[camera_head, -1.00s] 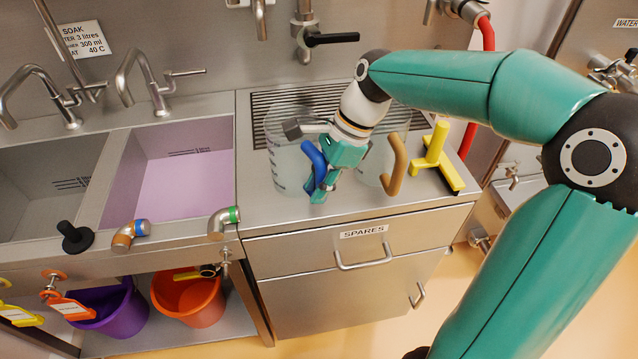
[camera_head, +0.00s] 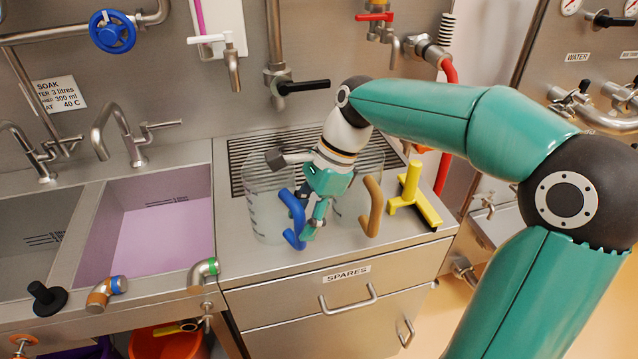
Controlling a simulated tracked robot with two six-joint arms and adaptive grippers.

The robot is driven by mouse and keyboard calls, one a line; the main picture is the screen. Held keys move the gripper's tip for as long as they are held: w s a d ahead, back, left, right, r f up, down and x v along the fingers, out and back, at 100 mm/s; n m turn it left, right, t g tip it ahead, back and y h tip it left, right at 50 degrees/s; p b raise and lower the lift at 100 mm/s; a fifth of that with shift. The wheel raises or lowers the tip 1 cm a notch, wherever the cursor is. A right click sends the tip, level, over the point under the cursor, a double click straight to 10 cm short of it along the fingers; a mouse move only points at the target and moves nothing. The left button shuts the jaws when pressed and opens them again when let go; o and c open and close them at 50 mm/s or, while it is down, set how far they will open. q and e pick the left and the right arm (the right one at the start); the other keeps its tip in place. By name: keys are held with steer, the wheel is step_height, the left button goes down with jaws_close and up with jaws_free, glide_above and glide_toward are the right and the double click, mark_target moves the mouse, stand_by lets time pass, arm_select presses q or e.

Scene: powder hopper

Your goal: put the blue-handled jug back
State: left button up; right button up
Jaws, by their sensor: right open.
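The blue-handled jug (camera_head: 262,222) is clear, with measuring marks on its side. It stands upright on the steel counter (camera_head: 262,262), partly over the ribbed drain grid (camera_head: 250,143). Its blue handle (camera_head: 293,222) faces the front right. My right gripper (camera_head: 310,218) points down just right of the handle, with its jaws open. One finger is partly behind the handle, and I cannot tell whether they touch. My wrist hides part of the jug's rim and the grid. My left gripper is not in view.
A second clear jug with a brown handle (camera_head: 373,207) stands close to the right of my gripper. A yellow T-shaped tool (camera_head: 413,196) stands further right. Sinks (camera_head: 160,235) lie to the left, taps (camera_head: 232,68) hang behind. The counter's front strip is clear.

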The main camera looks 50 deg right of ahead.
steer(key=p+v, duration=0.1)
steer(key=v, duration=0.7)
steer(key=shift+r, duration=0.25)
steer(key=shift+s+d, duration=0.1)
steer(key=shift+s, duration=0.05)
